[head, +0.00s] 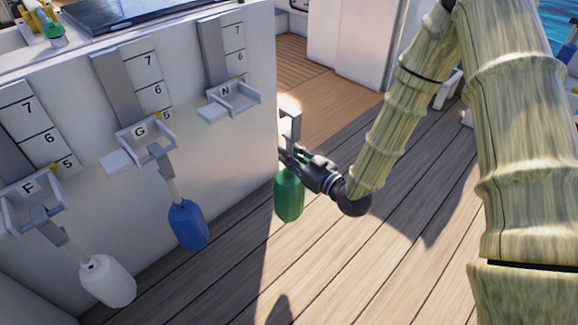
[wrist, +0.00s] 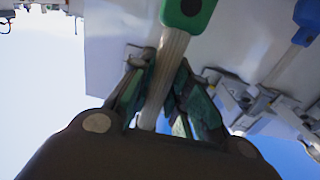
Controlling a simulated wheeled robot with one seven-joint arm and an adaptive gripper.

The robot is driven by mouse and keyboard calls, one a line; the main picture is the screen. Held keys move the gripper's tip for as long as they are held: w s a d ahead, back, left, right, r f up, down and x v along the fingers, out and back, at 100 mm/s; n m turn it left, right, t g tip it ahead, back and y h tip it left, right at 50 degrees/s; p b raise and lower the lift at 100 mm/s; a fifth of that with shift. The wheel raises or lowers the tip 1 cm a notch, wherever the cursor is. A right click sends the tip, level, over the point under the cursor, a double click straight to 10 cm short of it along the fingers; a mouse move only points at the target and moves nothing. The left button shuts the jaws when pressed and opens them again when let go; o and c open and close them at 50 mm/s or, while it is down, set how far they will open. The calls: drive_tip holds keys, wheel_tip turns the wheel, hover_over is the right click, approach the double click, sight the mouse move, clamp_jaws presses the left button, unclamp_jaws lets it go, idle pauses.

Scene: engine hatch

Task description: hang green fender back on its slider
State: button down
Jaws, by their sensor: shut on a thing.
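The green fender (head: 289,196) hangs below my gripper (head: 292,156), just off the right end of the white wall. My gripper is shut on the fender's pale strap, which runs between the fingers (wrist: 160,95) in the wrist view. The green fender's end shows at the top of the wrist view (wrist: 188,10). A grey hook (head: 290,124) tops the strap above the gripper. The slider marked N (head: 234,100) is on the wall, left of the gripper and higher in the picture. It carries no fender.
The slider marked G (head: 146,140) holds a blue fender (head: 187,225). The slider marked F (head: 38,205) holds a white fender (head: 107,281). Both hang left of N along the white wall (head: 245,160). The plank deck (head: 380,270) to the right is clear.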

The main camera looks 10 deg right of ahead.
drive_tip(key=shift+a+f, duration=0.1)
drive_tip(key=shift+f, duration=0.25)
drive_tip(key=f+b+x, duration=0.3)
drive_tip(key=b+x, duration=0.2)
drive_tip(key=x, duration=1.1)
drive_tip(key=shift+b, duration=0.35)
idle(1.8)
drive_tip(key=shift+s+a, duration=0.1)
drive_tip(key=shift+s, duration=0.05)
drive_tip(key=c, duration=1.3)
unclamp_jaws()
drive_tip(key=shift+s+f, duration=0.1)
